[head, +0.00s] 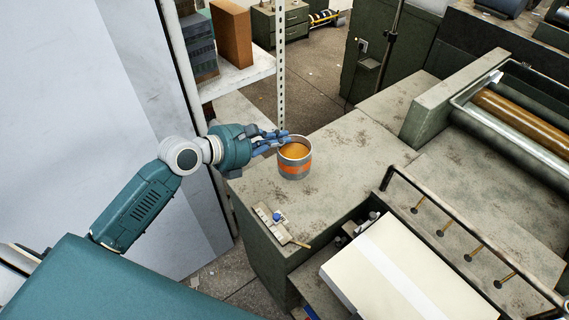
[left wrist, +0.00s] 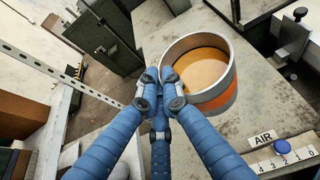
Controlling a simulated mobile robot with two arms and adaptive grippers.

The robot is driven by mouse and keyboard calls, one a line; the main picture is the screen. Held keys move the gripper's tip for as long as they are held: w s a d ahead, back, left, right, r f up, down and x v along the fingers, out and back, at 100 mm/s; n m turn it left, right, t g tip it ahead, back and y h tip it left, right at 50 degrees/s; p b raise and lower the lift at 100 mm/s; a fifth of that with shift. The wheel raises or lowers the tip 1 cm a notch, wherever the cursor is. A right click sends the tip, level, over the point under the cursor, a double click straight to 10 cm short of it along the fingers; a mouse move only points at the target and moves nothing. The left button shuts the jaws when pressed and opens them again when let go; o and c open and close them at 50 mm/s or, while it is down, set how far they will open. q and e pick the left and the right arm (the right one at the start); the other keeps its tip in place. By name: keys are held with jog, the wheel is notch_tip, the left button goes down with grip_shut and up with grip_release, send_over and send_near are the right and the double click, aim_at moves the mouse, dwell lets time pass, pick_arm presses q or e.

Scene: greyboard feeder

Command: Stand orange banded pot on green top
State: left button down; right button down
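The orange banded pot (head: 294,168) is a grey metal can with an orange band and orange contents. It is upright at the far edge of the worn grey-green top (head: 330,150); I cannot tell whether its base touches the top. My left gripper (head: 286,138) comes in from the left at the pot's rim. In the left wrist view the blue fingertips (left wrist: 160,78) are bunched together at the near left of the pot's rim (left wrist: 226,80) and look shut on its wall. The fingers hide that part of the wall. My right gripper is not in view.
A small plate with a blue knob (head: 277,216), marked AIR in the wrist view, lies on the top's front left. A white paper stack (head: 400,275) is at the front right. A bar rail (head: 470,236) and rollers stand right. A perforated post (head: 281,70) rises behind.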

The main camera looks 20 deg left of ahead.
pick_arm(q)
notch_tip(320, 180, down, 10)
jog(key=shift+f+b, duration=0.1)
jog(key=shift+b, duration=0.55)
jog(key=shift+f, duration=0.3)
jog(key=c, duration=1.9)
grip_release()
jog(key=shift+f, duration=0.1)
jog(key=shift+c, duration=0.2)
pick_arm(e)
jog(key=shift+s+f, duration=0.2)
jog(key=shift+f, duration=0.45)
